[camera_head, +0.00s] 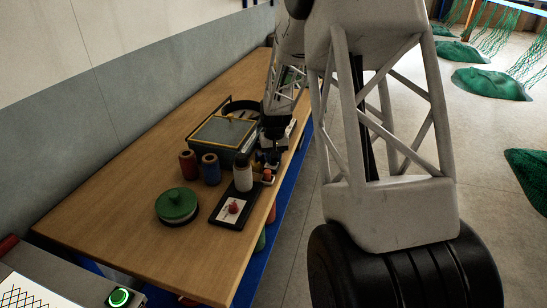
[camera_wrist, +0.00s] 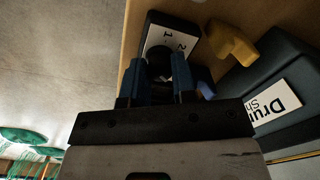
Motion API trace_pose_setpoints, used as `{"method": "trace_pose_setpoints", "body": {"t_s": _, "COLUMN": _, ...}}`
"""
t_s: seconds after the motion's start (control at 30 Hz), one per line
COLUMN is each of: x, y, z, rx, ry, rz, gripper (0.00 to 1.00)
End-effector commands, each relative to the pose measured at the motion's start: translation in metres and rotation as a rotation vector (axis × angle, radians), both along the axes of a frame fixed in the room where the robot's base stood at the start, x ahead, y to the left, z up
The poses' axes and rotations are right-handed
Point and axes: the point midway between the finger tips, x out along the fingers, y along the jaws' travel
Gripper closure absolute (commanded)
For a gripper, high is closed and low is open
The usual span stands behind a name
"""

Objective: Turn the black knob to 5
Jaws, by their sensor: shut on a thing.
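The black knob (camera_wrist: 158,62) stands on a dark plate with a white dial label (camera_wrist: 172,42) in the wrist view. The numbers 1 and 2 show on the label; the rest of the scale, including any 5, is hidden by the knob and fingers or cannot be read. My gripper (camera_wrist: 160,76) has its two blue fingers on either side of the knob and is shut on it. No pointer mark on the knob can be made out. In the head view my gripper (camera_head: 268,157) is low at the table's right edge, and the black knob cannot be made out there.
A yellow part (camera_wrist: 230,44) and a dark box with a "Drum" label (camera_wrist: 279,103) lie right of the fingers. The table's left is clear.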

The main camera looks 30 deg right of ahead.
Motion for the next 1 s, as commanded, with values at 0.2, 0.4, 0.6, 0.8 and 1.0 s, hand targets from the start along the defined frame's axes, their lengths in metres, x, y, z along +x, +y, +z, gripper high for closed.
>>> {"method": "trace_pose_setpoints", "body": {"t_s": 0.2, "x": 0.0004, "y": 0.0001, "z": 0.001, "rx": -0.001, "ry": -0.002, "rz": -0.202, "gripper": 0.99}}
{"method": "trace_pose_setpoints", "body": {"t_s": 0.4, "x": -0.0001, "y": 0.0002, "z": 0.0009, "rx": 0.0, "ry": -0.001, "rz": -0.392, "gripper": 0.99}}
{"method": "trace_pose_setpoints", "body": {"t_s": 0.6, "x": 0.0, "y": 0.0002, "z": 0.0012, "rx": 0.0, "ry": -0.001, "rz": -0.578, "gripper": 0.99}}
{"method": "trace_pose_setpoints", "body": {"t_s": 0.8, "x": -0.0001, "y": 0.0001, "z": 0.0008, "rx": 0.0, "ry": -0.001, "rz": -0.737, "gripper": 0.99}}
{"method": "trace_pose_setpoints", "body": {"t_s": 1.0, "x": 0.0, "y": 0.0002, "z": 0.0011, "rx": 0.0, "ry": -0.001, "rz": -0.841, "gripper": 0.99}}
